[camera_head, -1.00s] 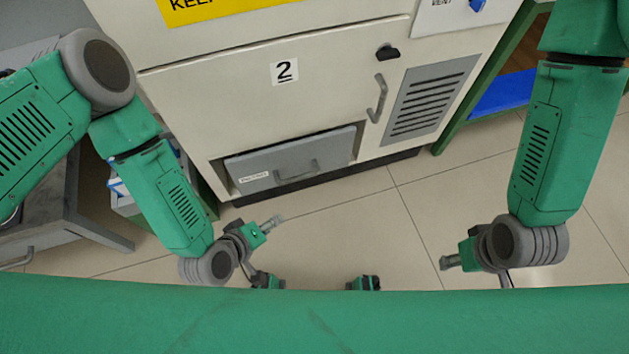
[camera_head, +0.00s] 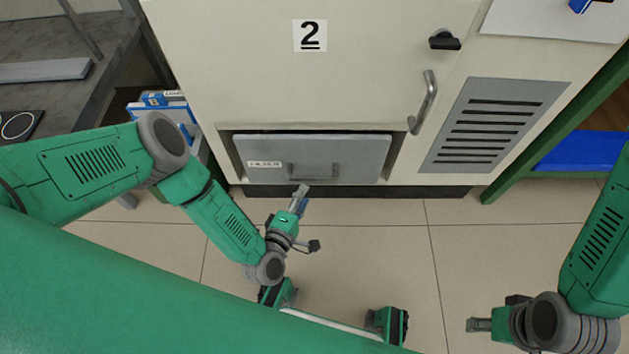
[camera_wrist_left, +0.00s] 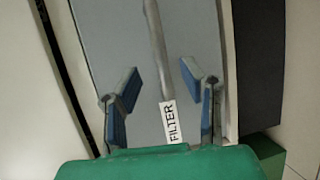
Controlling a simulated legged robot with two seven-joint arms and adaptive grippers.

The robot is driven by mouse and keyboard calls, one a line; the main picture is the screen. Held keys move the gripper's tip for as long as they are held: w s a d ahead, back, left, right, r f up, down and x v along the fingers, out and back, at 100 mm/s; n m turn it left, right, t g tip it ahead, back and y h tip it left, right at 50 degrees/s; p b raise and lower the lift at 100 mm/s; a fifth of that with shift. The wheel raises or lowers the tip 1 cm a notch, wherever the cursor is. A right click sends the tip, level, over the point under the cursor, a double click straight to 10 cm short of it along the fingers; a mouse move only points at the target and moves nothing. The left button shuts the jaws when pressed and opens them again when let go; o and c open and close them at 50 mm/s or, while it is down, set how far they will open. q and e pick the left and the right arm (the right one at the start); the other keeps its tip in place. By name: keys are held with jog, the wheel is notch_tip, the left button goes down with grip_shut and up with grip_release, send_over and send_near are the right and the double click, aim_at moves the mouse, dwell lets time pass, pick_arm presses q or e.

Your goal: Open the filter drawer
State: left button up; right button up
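The filter drawer (camera_head: 345,152) is a grey panel sitting in a recess low in the cream cabinet, with a small label and a grey bar handle (camera_head: 314,171). My left gripper (camera_head: 307,218) is open in front of and below the handle, apart from it. In the left wrist view, its blue-padded fingers (camera_wrist_left: 160,80) are spread on either side of the line of the handle (camera_wrist_left: 157,45), with the FILTER label (camera_wrist_left: 170,122) between them. My right gripper (camera_head: 490,322) is low at the right, away from the drawer; its finger opening is unclear.
The cabinet door (camera_head: 240,60) marked 2 is above the drawer, with a door handle (camera_head: 424,102) and a vent grille (camera_head: 495,125) at right. A dark table (camera_head: 100,65) stands at left and a green frame (camera_head: 560,125) at right. The tiled floor (camera_head: 370,245) is clear.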

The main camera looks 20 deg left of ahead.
aim_at(313, 177)
pick_arm(q)
jog(key=shift+b+x, duration=1.1)
jog(key=shift+x, duration=2.5)
jog(key=shift+a, duration=0.15)
jog(key=shift+a+f, duration=0.1)
grip_shut()
